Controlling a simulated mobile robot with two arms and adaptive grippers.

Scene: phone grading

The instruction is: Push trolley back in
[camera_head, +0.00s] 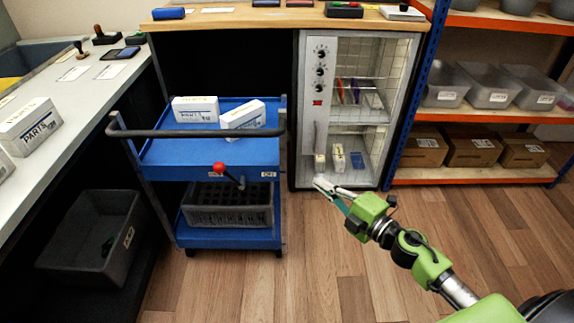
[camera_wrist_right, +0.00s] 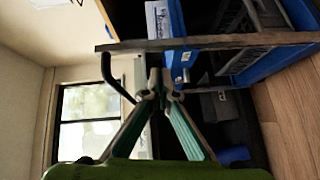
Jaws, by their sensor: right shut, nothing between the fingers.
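The blue trolley (camera_head: 185,152) stands on the floor in front of the dark bay under the wooden counter, left of the glass-front cabinet. Its dark push handle (camera_head: 160,133) faces me. Two white boxes (camera_head: 195,108) (camera_head: 243,115) lie on its top shelf, and a grey crate (camera_head: 232,215) sits on its lower shelf. A red-knobbed lever (camera_head: 219,167) shows at its front. My right gripper (camera_head: 320,184) is shut and empty, to the right of the trolley and apart from it in the head view. The trolley (camera_wrist_right: 178,20) also shows beyond the fingertips in the right wrist view. My left gripper is out of view.
The glass-front cabinet (camera_head: 308,110) stands close to the trolley's right. The light worktop (camera_head: 95,95) runs along the left, with a dark bin (camera_head: 85,245) below it. Orange-and-blue shelving (camera_head: 470,181) holds bins and cartons at right. The wooden floor (camera_head: 290,280) in front is clear.

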